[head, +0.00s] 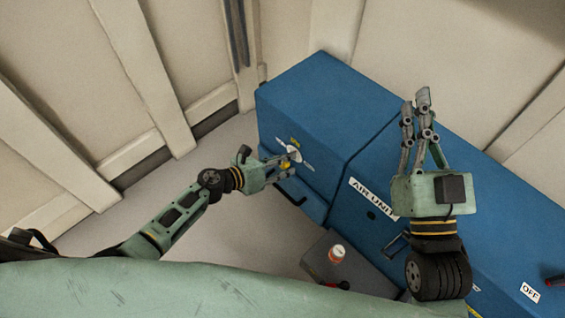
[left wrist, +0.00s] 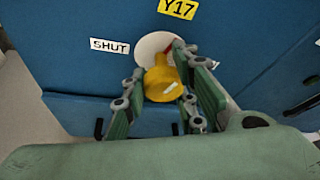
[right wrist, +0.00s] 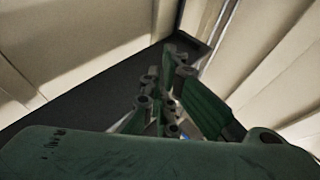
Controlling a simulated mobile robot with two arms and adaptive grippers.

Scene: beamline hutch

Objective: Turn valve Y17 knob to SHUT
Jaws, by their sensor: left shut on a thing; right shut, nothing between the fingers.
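The yellow valve knob (left wrist: 163,84) sits on a white round dial (left wrist: 152,46) on the blue cabinet front. A yellow Y17 label (left wrist: 178,8) is above the dial, and a white SHUT label (left wrist: 110,46) is to its left. A red mark (left wrist: 170,47) shows on the dial above the knob; its exact direction is partly hidden by a finger. My left gripper (head: 284,163) is shut on the knob, with a finger on each side. My right gripper (head: 422,98) is shut and empty, raised over the blue cabinet; it also shows in the right wrist view (right wrist: 165,75).
Floor left of the cabinet is clear.

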